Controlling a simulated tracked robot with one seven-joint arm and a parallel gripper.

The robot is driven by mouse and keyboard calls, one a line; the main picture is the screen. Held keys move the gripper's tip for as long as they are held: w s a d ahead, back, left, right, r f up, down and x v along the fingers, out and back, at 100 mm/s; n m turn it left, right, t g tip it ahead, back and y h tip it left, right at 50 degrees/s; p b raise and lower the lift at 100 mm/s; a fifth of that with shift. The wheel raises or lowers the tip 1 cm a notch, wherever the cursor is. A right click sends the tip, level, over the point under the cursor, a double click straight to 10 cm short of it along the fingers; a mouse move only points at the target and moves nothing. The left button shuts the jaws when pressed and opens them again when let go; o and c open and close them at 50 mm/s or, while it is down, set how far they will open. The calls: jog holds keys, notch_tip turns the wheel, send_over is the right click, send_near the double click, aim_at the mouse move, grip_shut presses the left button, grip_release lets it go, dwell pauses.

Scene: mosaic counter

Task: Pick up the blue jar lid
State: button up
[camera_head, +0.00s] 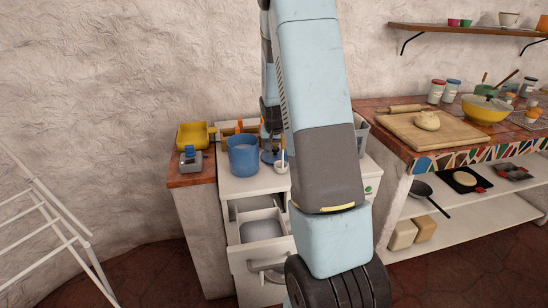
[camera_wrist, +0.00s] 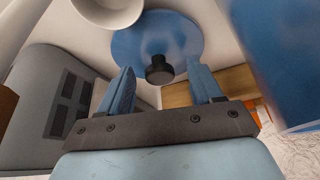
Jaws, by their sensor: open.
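The blue jar lid (camera_wrist: 186,37) is a round blue disc with a black knob (camera_wrist: 158,72). In the wrist view it lies ahead of my gripper (camera_wrist: 160,64), whose two blue fingers are open, with the knob showing between the fingertips. I cannot tell whether the fingers touch the lid. In the head view, part of the lid (camera_head: 267,157) shows on the white counter, right beside the blue jar (camera_head: 243,157). My arm hides most of my gripper there. The jar also fills the right side of the wrist view (camera_wrist: 288,50).
A small white bowl (camera_wrist: 108,10) is close to the lid; a grey vented object (camera_wrist: 60,95) is on the left. A yellow container (camera_head: 193,136) and a grey device (camera_head: 189,158) stand left of the jar. An open drawer (camera_head: 262,228) juts out below.

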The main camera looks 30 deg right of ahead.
jog(key=shift+w+f, duration=0.1)
jog(key=shift+f, duration=0.25)
jog(key=shift+c, duration=0.5)
jog(key=c, duration=1.1)
